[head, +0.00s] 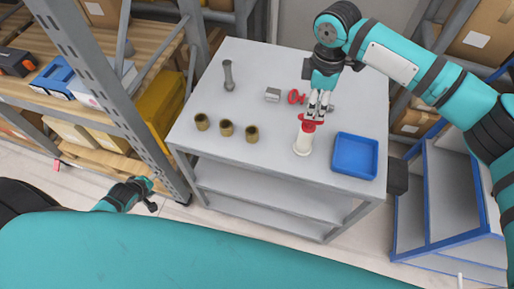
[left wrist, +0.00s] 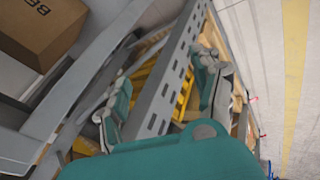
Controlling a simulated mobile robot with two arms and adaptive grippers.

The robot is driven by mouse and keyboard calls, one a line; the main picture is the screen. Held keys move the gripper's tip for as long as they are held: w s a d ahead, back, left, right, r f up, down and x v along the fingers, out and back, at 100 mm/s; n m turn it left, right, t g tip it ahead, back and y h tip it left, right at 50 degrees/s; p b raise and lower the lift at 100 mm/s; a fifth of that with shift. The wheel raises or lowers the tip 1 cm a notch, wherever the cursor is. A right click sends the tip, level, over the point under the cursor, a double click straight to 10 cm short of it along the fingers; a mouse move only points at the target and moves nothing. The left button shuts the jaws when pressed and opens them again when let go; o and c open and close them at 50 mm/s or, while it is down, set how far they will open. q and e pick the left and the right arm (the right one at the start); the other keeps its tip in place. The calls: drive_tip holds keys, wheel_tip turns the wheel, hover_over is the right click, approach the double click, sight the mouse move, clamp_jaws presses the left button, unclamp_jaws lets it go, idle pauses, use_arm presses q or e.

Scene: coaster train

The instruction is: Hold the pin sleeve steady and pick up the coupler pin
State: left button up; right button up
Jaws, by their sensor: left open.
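A white upright cylinder (head: 303,145), which looks like the pin sleeve, stands on the grey table with a flared base. A red part (head: 308,127), apparently the coupler pin's head, shows at its top. My right gripper (head: 316,112) points down at this red part, its fingertips at or just above it; whether they grip it is too small to tell. My left gripper (head: 146,195) is low at the left, off the table and far from the sleeve.
The grey table (head: 240,165) also bears a blue tray (head: 355,155), three brass cylinders (head: 226,128), a grey rod-like part (head: 228,75), a grey block (head: 272,95) and another red piece (head: 295,97). A metal shelf post (head: 120,95) stands near my left gripper.

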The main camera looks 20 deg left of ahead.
drive_tip(key=shift+s, duration=0.1)
use_arm(q)
drive_tip(key=w+d+r+n+t+h, duration=0.15)
drive_tip(key=w+r+n, duration=0.5)
drive_tip(key=r, duration=0.65)
drive_tip(key=d+r+n+h, duration=0.1)
drive_tip(key=d, duration=0.5)
drive_tip(key=w+d+r+n+h, duration=0.1)
drive_tip(key=d+h, duration=0.1)
drive_tip(key=d, duration=0.4)
drive_tip(key=d+r+n+h, duration=0.1)
drive_tip(key=d, duration=0.5)
drive_tip(key=shift+w+n+t+h, duration=0.25)
drive_tip(key=shift+w+n+t, duration=0.1)
drive_tip(key=n+h, duration=0.2)
drive_tip(key=h, duration=0.3)
approach(299, 141)
drive_tip(key=s+f+v, duration=0.1)
drive_tip(key=v, duration=0.4)
drive_tip(key=shift+t, duration=0.3)
drive_tip(key=x, duration=1.1)
drive_tip(key=r+x, duration=0.1)
drive_tip(key=x, duration=0.5)
drive_tip(key=shift+w+d+f, duration=0.1)
drive_tip(key=shift+w+d, duration=0.15)
drive_tip(key=c, duration=1.3)
